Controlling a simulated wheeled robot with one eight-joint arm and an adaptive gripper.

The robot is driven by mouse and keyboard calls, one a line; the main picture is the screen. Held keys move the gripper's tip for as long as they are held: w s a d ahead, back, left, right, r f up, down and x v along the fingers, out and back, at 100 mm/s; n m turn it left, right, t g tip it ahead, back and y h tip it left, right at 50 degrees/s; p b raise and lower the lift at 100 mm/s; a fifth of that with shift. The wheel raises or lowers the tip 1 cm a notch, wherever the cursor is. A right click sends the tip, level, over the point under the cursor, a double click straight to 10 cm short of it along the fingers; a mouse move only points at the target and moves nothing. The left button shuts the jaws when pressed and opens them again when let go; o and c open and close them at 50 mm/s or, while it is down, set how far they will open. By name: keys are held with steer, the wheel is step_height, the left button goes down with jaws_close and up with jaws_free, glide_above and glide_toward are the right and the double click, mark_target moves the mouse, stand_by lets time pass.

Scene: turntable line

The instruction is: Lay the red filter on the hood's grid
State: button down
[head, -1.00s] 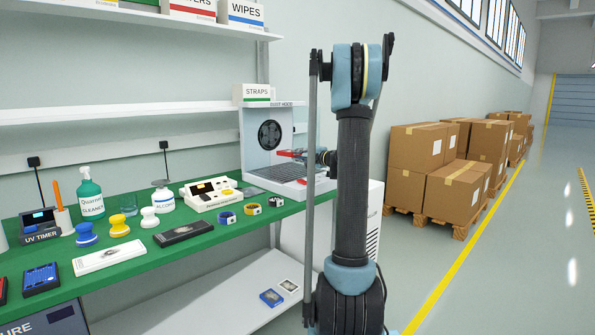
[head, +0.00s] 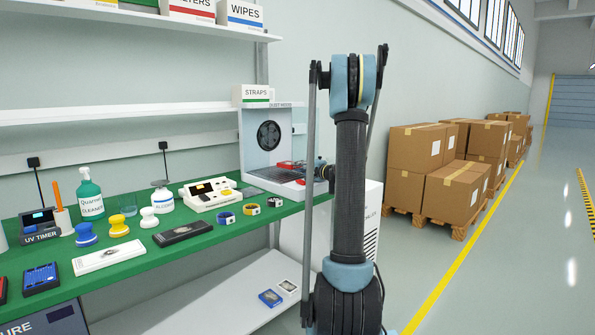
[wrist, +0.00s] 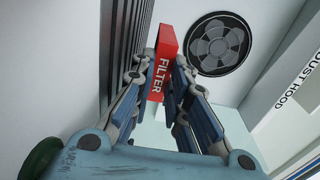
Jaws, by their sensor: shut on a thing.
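The red filter (wrist: 165,42), a slim block lettered FILTER, is held between the fingers of my gripper (wrist: 161,72) in the wrist view. In the head view the filter (head: 285,164) is inside the white dust hood (head: 253,136), low over its floor. The hood's dark slatted grid (wrist: 122,45) runs along the left of the wrist view, beside the filter. I cannot tell whether the filter touches the grid. My gripper (head: 301,168) is shut on the filter and reaches in from the right; my arm hides part of the hood.
A round dark fan (head: 269,135) is on the hood's back wall; it also shows in the wrist view (wrist: 219,44). A white STRAPS box (head: 252,94) is on the shelf above. The green bench (head: 130,247) left of the hood holds a white device (head: 212,193), wrist straps and bottles.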

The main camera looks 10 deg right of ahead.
steer(key=shift+s+f, duration=0.15)
steer(key=shift+f, duration=0.15)
steer(key=shift+s, duration=0.2)
steer(key=c, duration=1.8)
jaws_free()
steer(key=shift+f, duration=0.1)
steer(key=shift+w+r, duration=0.25)
steer(key=shift+r, duration=0.15)
steer(key=v, duration=1.2)
steer(key=shift+w, duration=0.1)
